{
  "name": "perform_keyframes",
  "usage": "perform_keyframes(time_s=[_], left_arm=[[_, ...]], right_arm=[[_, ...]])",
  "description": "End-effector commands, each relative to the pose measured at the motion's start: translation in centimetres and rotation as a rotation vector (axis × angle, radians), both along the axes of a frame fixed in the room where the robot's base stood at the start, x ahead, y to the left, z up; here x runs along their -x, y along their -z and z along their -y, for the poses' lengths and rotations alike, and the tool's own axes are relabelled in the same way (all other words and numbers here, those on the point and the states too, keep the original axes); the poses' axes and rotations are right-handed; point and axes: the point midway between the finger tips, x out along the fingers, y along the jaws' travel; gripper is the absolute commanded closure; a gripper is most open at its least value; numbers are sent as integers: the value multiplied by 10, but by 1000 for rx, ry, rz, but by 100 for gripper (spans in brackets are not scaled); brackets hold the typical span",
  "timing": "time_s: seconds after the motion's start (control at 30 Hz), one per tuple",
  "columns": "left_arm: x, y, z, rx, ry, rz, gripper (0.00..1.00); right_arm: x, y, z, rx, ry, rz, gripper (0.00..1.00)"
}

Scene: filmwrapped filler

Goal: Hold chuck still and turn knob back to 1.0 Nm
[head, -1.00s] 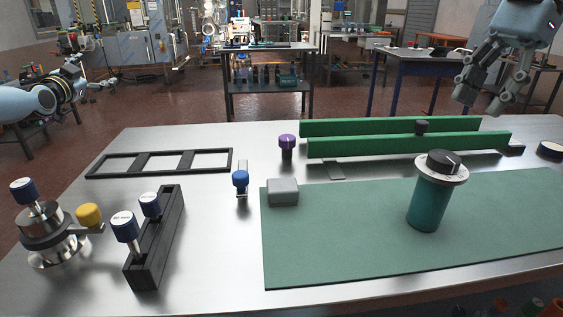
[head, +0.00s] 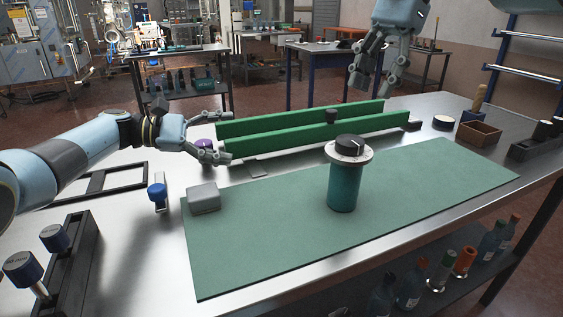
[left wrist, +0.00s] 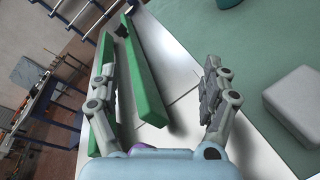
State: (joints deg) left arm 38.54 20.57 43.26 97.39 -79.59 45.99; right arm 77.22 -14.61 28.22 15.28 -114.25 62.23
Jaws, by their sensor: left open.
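A teal cylinder (head: 345,188) stands upright on the green mat (head: 270,235). A pale marked ring (head: 366,154) and a black knob (head: 350,141) with a white pointer line sit on top; the scale is too small to read. Its teal edge shows at the top of the left wrist view (left wrist: 228,3). My left gripper (head: 229,137) is open and empty, left of the cylinder and well apart, near the left ends of the green rails. My right gripper (head: 372,86) is open and empty, above and behind the cylinder. Neither touches it.
Two green rails (head: 290,138) lie behind the mat, with a small dark knob (head: 332,115) there. A grey block (head: 203,197) is on the mat's left corner. A purple knob (head: 204,143) is partly hidden by my left gripper. A wooden box (head: 480,134) stands right.

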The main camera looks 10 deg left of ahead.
Motion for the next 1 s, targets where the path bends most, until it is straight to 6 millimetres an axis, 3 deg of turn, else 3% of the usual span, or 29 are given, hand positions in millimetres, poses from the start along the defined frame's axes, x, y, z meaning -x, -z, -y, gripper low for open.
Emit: perform_keyframes(time_s=[0.03,0.1,0.2,0.3,0.57,1.0], left_arm=[[6,4,32,80,56,-105,18],[17,8,66,166,127,-249,18],[32,12,105,247,212,-418,18],[43,13,129,293,271,-534,18],[52,14,161,321,318,-623,18],[49,13,237,320,313,-619,18]], right_arm=[[0,0,0,0,0,0,62],[0,0,0,0,0,0,62],[0,0,0,0,0,0,62],[0,0,0,0,0,0,62],[0,0,0,0,0,0,62],[0,0,0,0,0,0,62]])
